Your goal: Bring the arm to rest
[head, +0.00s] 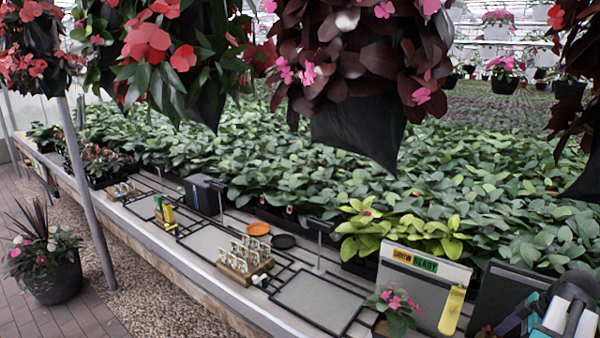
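Part of my arm (566,308), white and black with teal bits, shows in the bottom right corner of the head view. It is low, beside a dark upright panel at the right end of the bench. A teal and black part sticks out to its left. I cannot make out the fingertips, so I cannot tell whether my gripper is open or shut, or whether it holds anything.
A long bench ledge (150,235) carries grey mats, a wooden rack of cards (243,262), an orange dish (257,228), a black dish (283,242) and a grey box (203,194). A signed panel (423,285) and pink-flowered pot (398,305) stand near my arm. Baskets hang above.

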